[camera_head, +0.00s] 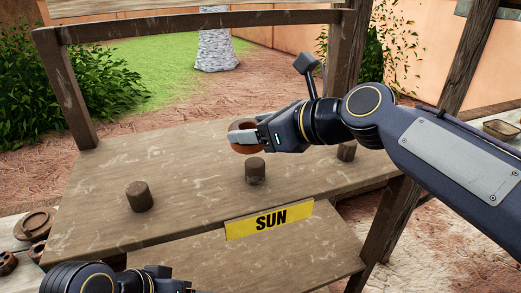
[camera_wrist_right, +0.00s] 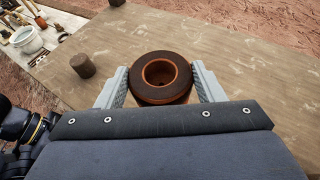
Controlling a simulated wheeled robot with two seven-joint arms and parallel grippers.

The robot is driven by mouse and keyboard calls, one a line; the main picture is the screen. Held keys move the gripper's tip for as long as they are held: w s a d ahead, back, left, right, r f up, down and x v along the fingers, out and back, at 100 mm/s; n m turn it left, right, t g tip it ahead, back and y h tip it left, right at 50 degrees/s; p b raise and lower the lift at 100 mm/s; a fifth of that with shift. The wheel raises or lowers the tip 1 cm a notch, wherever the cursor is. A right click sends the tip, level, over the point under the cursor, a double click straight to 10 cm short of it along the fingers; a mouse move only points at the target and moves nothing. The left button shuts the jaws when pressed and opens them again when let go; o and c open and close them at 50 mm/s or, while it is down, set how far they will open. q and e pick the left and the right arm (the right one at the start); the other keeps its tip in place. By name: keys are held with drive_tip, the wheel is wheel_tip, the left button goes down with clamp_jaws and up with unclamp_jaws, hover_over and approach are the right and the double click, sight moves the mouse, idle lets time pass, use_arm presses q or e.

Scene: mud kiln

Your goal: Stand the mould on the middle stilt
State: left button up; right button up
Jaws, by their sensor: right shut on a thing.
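A round brown mould (camera_wrist_right: 161,91) with a dark ring-shaped top and an orange-brown inner rim is held between both fingers of my right gripper (camera_head: 243,137). In the head view the mould (camera_head: 244,149) shows just above and left of the middle stilt (camera_head: 255,172); they look apart. The middle stilt is a short dark cylinder standing upright on the table, and is hidden in the right wrist view. The left stilt (camera_head: 139,198) also shows in the wrist view (camera_wrist_right: 83,66). The right stilt (camera_head: 346,152) is partly behind my right arm. My left gripper (camera_head: 165,277) is only partly visible at the bottom edge.
The wooden table (camera_head: 190,165) is otherwise clear, with a yellow SUN sign (camera_head: 269,219) on its front edge. A wooden rail (camera_head: 200,24) on posts stands along its back. Brown round pieces (camera_head: 36,224) lie at the far left.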

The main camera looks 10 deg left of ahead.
sight(261, 146)
drive_tip(key=shift+w+d+f, duration=0.2)
drive_tip(key=shift+w+f, duration=0.15)
drive_tip(key=shift+f, duration=0.2)
drive_tip(key=shift+w+d+f+b, duration=0.15)
drive_tip(key=shift+f+b, duration=0.45)
drive_tip(key=shift+f, duration=1.1)
drive_tip(key=o, duration=1.2)
drive_tip(key=v, duration=1.2)
